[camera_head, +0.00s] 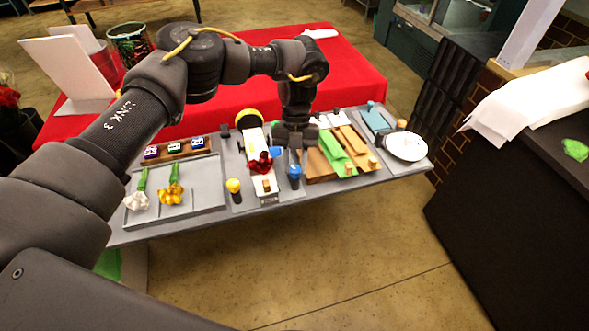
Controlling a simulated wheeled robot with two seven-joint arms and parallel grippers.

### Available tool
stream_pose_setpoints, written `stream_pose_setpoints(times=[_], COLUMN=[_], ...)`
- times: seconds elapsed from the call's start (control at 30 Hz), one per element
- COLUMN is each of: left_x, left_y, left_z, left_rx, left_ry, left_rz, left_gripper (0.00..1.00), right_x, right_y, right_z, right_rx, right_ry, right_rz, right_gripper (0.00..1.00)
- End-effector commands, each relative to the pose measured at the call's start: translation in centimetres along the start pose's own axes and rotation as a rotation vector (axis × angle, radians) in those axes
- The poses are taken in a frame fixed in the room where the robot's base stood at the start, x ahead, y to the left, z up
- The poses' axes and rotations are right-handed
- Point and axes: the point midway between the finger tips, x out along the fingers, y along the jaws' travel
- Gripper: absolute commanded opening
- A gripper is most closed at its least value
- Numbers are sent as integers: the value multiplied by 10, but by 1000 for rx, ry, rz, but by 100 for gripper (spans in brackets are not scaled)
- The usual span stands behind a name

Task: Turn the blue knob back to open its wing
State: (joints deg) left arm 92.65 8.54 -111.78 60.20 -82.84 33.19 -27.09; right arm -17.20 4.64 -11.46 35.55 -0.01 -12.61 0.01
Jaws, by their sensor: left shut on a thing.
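The blue knob (295,171) is on the grey table, just right of the white holder (265,185). My left gripper (295,160) reaches down over it from behind, its fingers shut on the knob. The fingers and wrist partly hide the knob's top and whatever lies behind it. A small blue piece (277,152) shows left of the fingers, beside a dark red flower (261,162) on the white holder. I cannot tell whether this blue piece is the wing. My right gripper is not in view.
A yellow knob (233,186) stands left of the holder. A grey tray (208,203) holds white and yellow flowers. Green and brown sheets (335,152) lie right of the gripper, with a white plate (406,146) beyond. A red-covered table (352,80) stands behind.

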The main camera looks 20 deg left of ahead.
Motion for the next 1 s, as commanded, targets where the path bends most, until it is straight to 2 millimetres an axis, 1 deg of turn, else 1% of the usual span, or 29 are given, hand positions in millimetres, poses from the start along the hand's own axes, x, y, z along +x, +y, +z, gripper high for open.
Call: stream_pose_setpoints(times=[0.03, 0.2, 0.5, 0.7, 1.0], left_x=[1, -1, -1, -1, 0], left_y=[-2, -3, -4, -4, -4], left_z=[1, 0, 0, -1, -1], left_rx=[38, 174, 351, 414, 444], left_ry=[-3, -4, -2, -2, -2], left_rz=[18, 74, 145, 170, 182], left_gripper=[6, 6, 6, 6, 6], right_x=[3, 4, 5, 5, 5], right_y=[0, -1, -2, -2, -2], right_z=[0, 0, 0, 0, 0], right_rx=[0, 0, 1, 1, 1], right_ry=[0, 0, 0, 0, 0], right_rz=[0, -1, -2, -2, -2], right_gripper=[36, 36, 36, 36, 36])
